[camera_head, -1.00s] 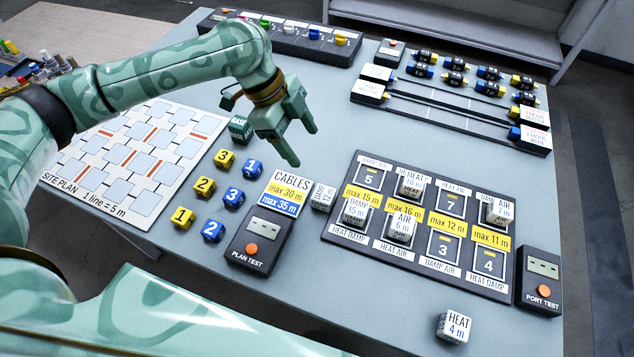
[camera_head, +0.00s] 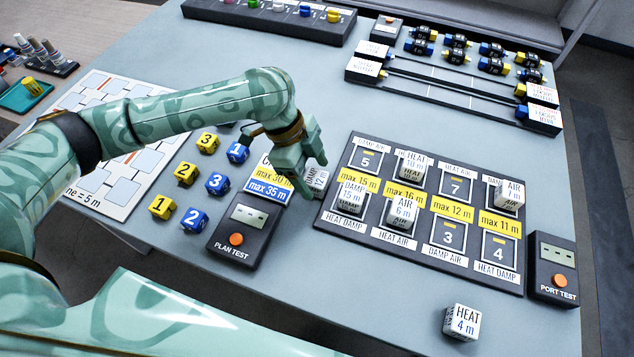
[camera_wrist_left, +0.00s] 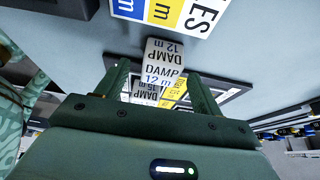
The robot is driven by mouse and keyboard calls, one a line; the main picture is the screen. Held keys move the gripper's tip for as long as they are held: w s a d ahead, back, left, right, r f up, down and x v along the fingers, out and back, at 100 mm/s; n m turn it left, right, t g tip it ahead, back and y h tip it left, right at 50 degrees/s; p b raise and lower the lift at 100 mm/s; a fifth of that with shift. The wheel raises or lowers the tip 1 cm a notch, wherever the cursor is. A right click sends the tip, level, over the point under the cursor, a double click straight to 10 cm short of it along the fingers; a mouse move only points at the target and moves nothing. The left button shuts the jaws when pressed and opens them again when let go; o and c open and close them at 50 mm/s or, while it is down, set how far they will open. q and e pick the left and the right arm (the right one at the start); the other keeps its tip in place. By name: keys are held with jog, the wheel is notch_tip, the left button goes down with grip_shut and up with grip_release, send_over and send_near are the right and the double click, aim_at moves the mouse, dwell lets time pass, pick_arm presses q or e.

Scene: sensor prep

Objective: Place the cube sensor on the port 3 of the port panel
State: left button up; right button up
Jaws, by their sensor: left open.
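The black port panel (camera_head: 325,216) lies on the table at right. Its port 3 (camera_head: 449,236), in the front row above a "DAMP AIR" label, holds no cube. A white cube sensor marked "DAMP 12 m" (camera_head: 317,181) stands just left of the panel. My left gripper (camera_head: 313,172) is open and close to this cube, partly hiding it. In the left wrist view the same cube (camera_wrist_left: 163,62) shows between and beyond the open fingers (camera_wrist_left: 159,76); I cannot tell whether they touch it. Another cube, "HEAT 4 m" (camera_head: 462,322), lies alone at the front. My right gripper is out of view.
Cubes on the panel include "AIR 6 m" (camera_head: 402,211), "DAMP 15 m" (camera_head: 352,197), "HEAT 10 m" (camera_head: 411,165) and "AIR 7 m" (camera_head: 509,196). The port tester (camera_head: 553,268) is right of the panel. The plan tester (camera_head: 240,235) and numbered blocks (camera_head: 187,173) are left.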

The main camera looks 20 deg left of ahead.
pick_arm(q)
jog(key=x, duration=0.2)
jog(key=shift+d+f, duration=0.1)
jog(key=shift+f, duration=0.2)
jog(key=shift+r, duration=0.15)
jog(key=c, duration=1.2)
jog(key=shift+o, duration=0.2)
jog(key=shift+r, duration=0.1)
